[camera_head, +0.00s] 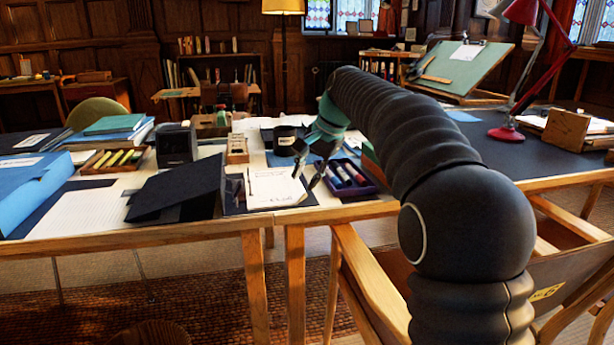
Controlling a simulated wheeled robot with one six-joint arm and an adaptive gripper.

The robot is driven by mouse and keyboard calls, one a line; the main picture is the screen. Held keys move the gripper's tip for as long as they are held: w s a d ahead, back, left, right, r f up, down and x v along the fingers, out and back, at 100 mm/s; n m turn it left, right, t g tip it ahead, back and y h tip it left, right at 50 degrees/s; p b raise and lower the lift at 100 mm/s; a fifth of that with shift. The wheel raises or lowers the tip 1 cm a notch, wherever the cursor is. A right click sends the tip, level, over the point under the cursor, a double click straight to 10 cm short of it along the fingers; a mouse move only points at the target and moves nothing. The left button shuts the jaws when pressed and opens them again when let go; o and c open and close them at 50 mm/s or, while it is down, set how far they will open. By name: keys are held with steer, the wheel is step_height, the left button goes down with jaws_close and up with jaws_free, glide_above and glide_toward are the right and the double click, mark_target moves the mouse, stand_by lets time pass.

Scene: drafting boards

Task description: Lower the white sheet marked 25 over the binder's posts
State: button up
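A white sheet (274,188) with dark handwriting lies at the table's front edge, over a dark flat cover. I cannot read a 25 on it. A dark binder (180,188) is just left of it, its cover raised at a slant. Its posts are too small to make out for sure. My gripper (307,172) is over the sheet's right side, pointing down. Its dark fingers look spread apart, with nothing clearly between them. I cannot tell whether the fingertips touch the sheet.
A tray of markers (347,180) stands close to the right of my gripper. A black mug (285,140) and a wooden block (237,149) stand behind the sheet. A tray of yellow sticks (115,160) and a blue box (35,190) are at left.

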steer(key=v, duration=1.1)
steer(key=shift+r, duration=0.3)
steer(key=s+d+f+n+t+h, duration=0.1)
steer(key=s+d+f+n, duration=0.2)
steer(key=s, duration=0.6)
steer(key=s+d+f+t+h, duration=0.1)
steer(key=s+d+f, duration=0.25)
steer(key=s, duration=0.65)
steer(key=s+d+f+n+h, duration=0.2)
steer(key=s+d+f+n, duration=0.1)
steer(key=s+f, duration=1.2)
steer(key=shift+f+n+t, duration=0.3)
steer(key=shift+f+t, duration=0.1)
steer(key=shift+f, duration=0.55)
steer(key=shift+d, duration=0.15)
